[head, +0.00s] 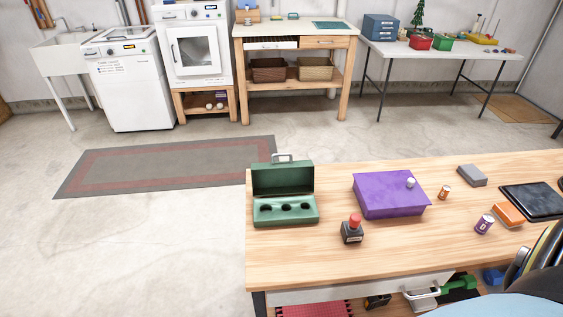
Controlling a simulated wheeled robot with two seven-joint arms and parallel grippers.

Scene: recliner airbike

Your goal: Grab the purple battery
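The purple battery (484,223), a small purple cylinder with pale markings, stands on the right part of the wooden workbench (345,255). It is just left of an orange block (508,214) and looks close to it; I cannot tell if they touch. A smaller orange cylinder (444,192) stands further back and to the left. Neither of my grippers shows in the head view.
A purple box (385,197), an open green case (284,208) with round holes, a red-topped stamp (352,229), a grey block (472,175) and a black tablet (533,200) are on the bench. The bench's front middle is clear.

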